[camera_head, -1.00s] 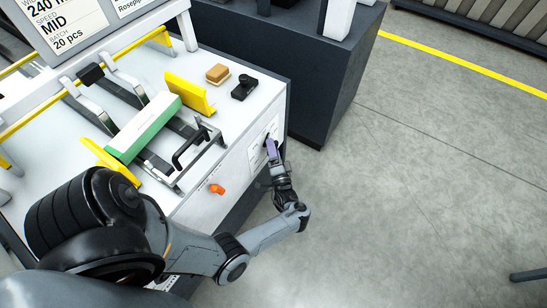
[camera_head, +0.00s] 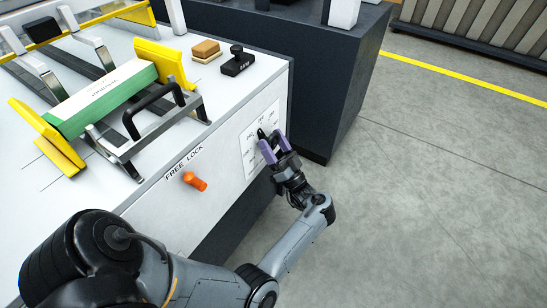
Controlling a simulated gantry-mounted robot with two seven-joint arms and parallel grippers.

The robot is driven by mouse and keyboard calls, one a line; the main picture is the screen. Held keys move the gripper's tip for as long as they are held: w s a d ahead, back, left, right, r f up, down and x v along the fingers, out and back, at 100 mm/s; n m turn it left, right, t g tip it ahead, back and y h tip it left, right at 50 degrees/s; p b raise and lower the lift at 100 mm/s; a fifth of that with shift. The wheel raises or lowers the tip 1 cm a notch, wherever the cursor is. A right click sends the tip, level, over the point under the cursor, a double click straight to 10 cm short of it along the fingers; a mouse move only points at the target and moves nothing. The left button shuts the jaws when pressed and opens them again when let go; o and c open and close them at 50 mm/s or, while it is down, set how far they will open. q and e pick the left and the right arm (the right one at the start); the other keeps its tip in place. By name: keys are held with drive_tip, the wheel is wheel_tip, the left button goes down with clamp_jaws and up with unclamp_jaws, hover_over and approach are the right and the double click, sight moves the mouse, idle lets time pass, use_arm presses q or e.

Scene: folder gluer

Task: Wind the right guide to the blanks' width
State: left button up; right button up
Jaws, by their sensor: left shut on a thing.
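The stack of blanks (camera_head: 102,98), white on top with a green front, lies on the white machine bed. The yellow right guide (camera_head: 166,62) stands at its right end, and I cannot tell whether they touch. A yellow left guide (camera_head: 46,134) stands at the left end. My left gripper (camera_head: 270,147), with purple fingers, is at the machine's side panel, shut on the black knob (camera_head: 261,133) of a marked dial plate (camera_head: 249,148). The fingers hide part of the knob. My right gripper is not in view.
An orange lever (camera_head: 195,181) sits under the words FREE LOCK, left of the dial. A black handle (camera_head: 153,107) on a metal frame stands before the blanks. A wooden block (camera_head: 206,49) and a black stamp-like item (camera_head: 238,62) lie behind. Floor at right is clear.

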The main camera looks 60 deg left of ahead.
use_arm(q)
drive_tip(key=n+g+h, duration=0.1)
drive_tip(key=n+g, duration=0.1)
drive_tip(key=n+g+b, duration=0.1)
drive_tip(key=n+g, duration=0.2)
drive_tip(key=shift+f+n+h, duration=0.1)
drive_tip(key=shift+n+h, duration=0.2)
drive_tip(key=shift+h, duration=0.1)
drive_tip(key=shift+n+g+h, duration=0.9)
drive_tip(key=shift+n+g, duration=1.1)
drive_tip(key=shift+n, duration=0.3)
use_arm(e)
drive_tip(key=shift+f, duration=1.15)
use_arm(q)
drive_tip(key=shift+r+n+g+h, duration=0.2)
drive_tip(key=shift+n+g+h, duration=0.1)
drive_tip(key=shift+n+g, duration=0.1)
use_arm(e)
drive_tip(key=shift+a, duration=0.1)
use_arm(q)
drive_tip(key=o, duration=1)
drive_tip(key=shift+a, duration=0.2)
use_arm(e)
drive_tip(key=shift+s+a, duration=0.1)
use_arm(q)
drive_tip(key=shift+d, duration=0.1)
